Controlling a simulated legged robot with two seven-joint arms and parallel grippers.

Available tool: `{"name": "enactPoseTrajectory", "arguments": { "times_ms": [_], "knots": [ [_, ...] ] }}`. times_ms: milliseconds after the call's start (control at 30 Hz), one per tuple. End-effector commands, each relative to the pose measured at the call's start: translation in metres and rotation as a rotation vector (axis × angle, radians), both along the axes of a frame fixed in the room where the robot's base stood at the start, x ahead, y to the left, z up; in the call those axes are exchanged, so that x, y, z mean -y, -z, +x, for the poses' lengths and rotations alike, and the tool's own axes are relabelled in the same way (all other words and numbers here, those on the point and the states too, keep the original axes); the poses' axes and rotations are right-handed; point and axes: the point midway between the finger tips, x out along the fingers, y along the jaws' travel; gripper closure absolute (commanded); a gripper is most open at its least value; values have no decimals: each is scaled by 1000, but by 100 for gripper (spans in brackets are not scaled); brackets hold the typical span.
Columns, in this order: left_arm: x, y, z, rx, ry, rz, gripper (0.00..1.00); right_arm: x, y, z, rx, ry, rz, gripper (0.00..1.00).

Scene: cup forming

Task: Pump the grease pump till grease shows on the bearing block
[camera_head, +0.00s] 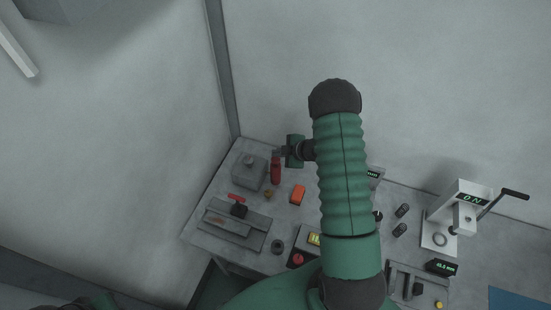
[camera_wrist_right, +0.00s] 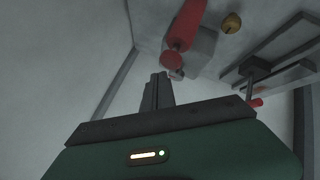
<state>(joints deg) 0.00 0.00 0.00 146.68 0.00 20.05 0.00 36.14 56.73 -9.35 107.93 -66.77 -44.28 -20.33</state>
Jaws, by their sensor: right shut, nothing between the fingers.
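A red upright cylinder (camera_head: 275,171), which looks like the grease pump, stands at the back left of the table. It also shows in the right wrist view (camera_wrist_right: 188,22). Beside it on the left is a grey block (camera_head: 246,174) with a round knob on top, likely the bearing block. Its surface is too small and dim to read for grease. My right gripper (camera_head: 278,153) is shut and empty at the top end of the red cylinder; I cannot tell whether they touch. Its closed fingers (camera_wrist_right: 158,92) show in the wrist view. My left gripper is out of view.
A small brass piece (camera_head: 267,194) and an orange block (camera_head: 298,193) lie near the cylinder. A grey fixture with a red handle (camera_head: 236,198) is in front. A white press (camera_head: 452,215) with a crank stands right. Walls close off the back and left.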

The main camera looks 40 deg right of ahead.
Motion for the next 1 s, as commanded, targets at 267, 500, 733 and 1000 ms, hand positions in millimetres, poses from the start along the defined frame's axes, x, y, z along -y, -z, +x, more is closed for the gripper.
{"name": "enactPoseTrajectory", "arguments": {
  "times_ms": [267, 500, 733, 1000],
  "knots": [
    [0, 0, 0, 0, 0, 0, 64, 0, 0, 0, 0, 0, 0, 100],
    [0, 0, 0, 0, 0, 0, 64, 0, 0, 0, 0, 0, 0, 100],
    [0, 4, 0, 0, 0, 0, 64, -1, 5, -1, 0, 0, 0, 100],
    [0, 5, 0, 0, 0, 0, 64, -1, 7, -1, 0, 0, 0, 100]
  ]
}}
